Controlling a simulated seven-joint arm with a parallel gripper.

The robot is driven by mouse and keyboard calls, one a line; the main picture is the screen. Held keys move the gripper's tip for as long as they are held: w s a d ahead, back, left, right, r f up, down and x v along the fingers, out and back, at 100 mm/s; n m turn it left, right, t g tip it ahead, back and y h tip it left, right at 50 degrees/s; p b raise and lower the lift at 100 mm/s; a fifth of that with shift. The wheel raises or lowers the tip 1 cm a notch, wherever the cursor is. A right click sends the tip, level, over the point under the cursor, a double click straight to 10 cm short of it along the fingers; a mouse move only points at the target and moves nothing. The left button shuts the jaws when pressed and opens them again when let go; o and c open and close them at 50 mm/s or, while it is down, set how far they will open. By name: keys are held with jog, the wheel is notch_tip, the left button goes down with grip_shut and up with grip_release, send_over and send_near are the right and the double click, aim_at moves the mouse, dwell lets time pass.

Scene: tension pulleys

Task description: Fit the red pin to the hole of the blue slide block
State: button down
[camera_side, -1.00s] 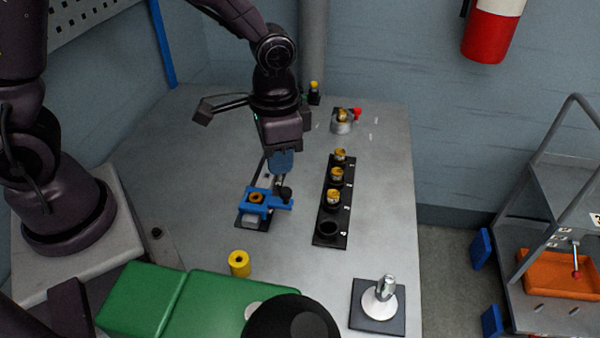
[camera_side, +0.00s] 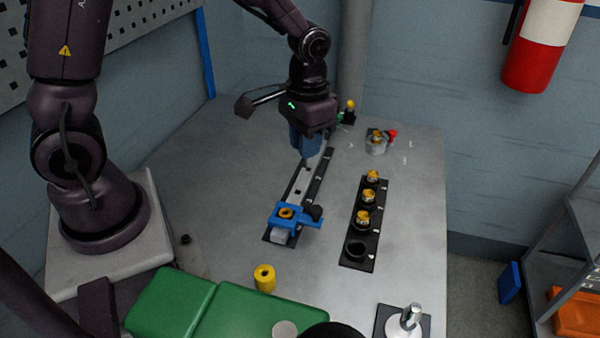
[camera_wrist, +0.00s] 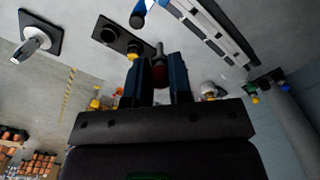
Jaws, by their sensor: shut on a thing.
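The blue slide block (camera_side: 309,221) sits at the near end of a grey rail (camera_side: 302,182), with an orange-rimmed hole on its top and a black knob at its right. A corner of blue, seemingly the same block, shows at the top of the wrist view (camera_wrist: 138,16). My gripper (camera_side: 304,152) is above the rail, behind and higher than the block, apart from it. In the wrist view my gripper (camera_wrist: 160,75) is shut on the red pin (camera_wrist: 159,74), a dark red body with a grey shaft pointing out beyond the fingers. In the side view the fingers mostly hide the pin.
A black strip (camera_side: 346,254) with several sockets, most holding yellow-topped parts, lies right of the rail. A yellow cylinder (camera_side: 264,278) stands in front, near the green block (camera_side: 235,312). A white-based metal part (camera_side: 405,323) is front right.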

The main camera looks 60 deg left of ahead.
jog(key=s+f+n, duration=0.3)
jog(key=s+f, duration=0.1)
jog(key=f, duration=0.5)
jog(key=shift+a+f+n, duration=0.25)
jog(key=shift+f+n, duration=0.05)
jog(key=shift+n, duration=0.1)
jog(key=shift+f, duration=0.3)
dwell(1.3)
jog(key=shift+f, duration=1.4)
jog(key=shift+f, duration=0.2)
jog(key=shift+f, duration=0.2)
